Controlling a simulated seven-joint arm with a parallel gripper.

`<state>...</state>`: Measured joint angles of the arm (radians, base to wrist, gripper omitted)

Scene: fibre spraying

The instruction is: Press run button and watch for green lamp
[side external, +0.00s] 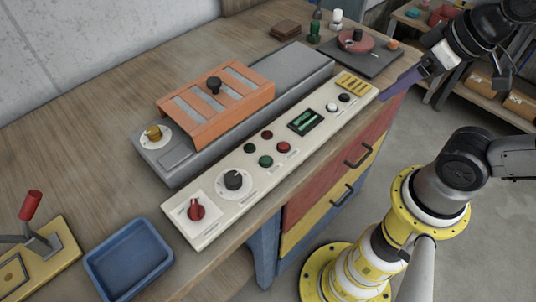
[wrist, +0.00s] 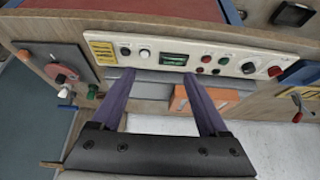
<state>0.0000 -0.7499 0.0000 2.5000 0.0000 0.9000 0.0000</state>
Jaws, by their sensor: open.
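A cream control panel (side external: 216,215) lies along the bench front. It carries a green button (side external: 265,160) and a red button (side external: 283,147), with a dark green lamp (side external: 249,148) and a dark red lamp (side external: 267,134) behind them. Both lamps look dim; labels are unreadable. In the wrist view the green button (wrist: 224,60) and dark green lamp (wrist: 216,71) lie right of the display (wrist: 173,59). My gripper (side external: 385,96) has purple fingers, apart and empty, near the panel's far right end. In the wrist view my gripper (wrist: 157,76) points towards the display area, touching no button visibly.
The panel also has a black knob (side external: 234,181), a red rotary switch (side external: 196,210), a white button (side external: 331,107) and a black button (side external: 344,97). Behind it stands a grey machine with an orange slatted cover (side external: 217,100). A blue tray (side external: 128,262) lies left.

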